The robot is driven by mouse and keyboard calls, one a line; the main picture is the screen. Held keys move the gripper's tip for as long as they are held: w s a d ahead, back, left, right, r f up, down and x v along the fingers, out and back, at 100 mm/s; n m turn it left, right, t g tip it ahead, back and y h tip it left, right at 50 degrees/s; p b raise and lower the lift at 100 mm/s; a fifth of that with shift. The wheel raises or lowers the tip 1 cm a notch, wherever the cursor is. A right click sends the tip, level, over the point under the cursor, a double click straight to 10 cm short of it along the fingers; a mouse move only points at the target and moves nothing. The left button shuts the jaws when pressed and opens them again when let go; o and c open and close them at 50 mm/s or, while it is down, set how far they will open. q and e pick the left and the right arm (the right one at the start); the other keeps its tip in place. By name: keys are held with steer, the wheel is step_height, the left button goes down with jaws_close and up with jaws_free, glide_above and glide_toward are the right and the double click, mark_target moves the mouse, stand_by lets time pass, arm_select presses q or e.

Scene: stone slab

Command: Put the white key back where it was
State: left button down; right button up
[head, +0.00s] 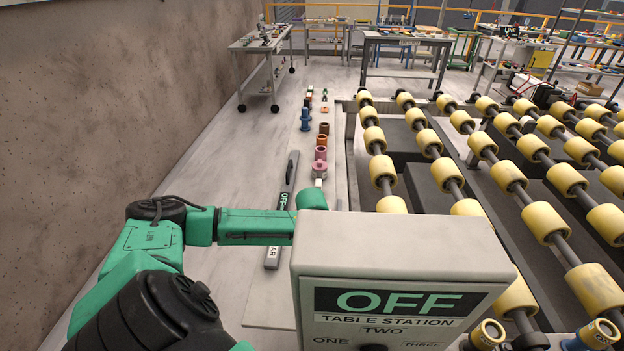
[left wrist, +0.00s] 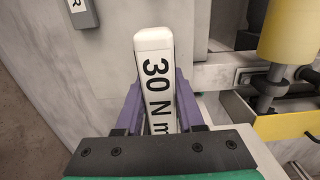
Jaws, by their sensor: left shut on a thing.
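The white key (left wrist: 153,48) is a pale bar with black "30 N m" lettering in the left wrist view. My left gripper (left wrist: 156,92) is shut on it, with one purple finger on each side. The key points away from the palm, and its near end is hidden by the gripper. In the head view my left arm reaches in from the left, and its gripper is hidden behind the control box. The pale slab (head: 303,170) runs away from me along the floor. My right gripper is in neither view.
The control box (head: 400,255) marked "OFF" blocks the centre front. A grey bar (head: 285,205) with lettering lies on the slab, left of a pink part (head: 320,170) and several coloured parts in a row. Yellow rollers (head: 505,177) fill the right; a wall (head: 110,90) stands left.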

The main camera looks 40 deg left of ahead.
arm_select(q)
steer(key=shift+s+f, duration=0.1)
steer(key=shift+f, duration=0.2)
steer(key=c, duration=0.5)
jaws_free()
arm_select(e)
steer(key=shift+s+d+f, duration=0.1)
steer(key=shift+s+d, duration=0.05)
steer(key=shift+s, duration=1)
arm_select(q)
steer(key=shift+r, duration=0.5)
step_height(320, 180, up, 11)
steer(key=shift+r+b, duration=0.2)
steer(key=shift+b, duration=0.75)
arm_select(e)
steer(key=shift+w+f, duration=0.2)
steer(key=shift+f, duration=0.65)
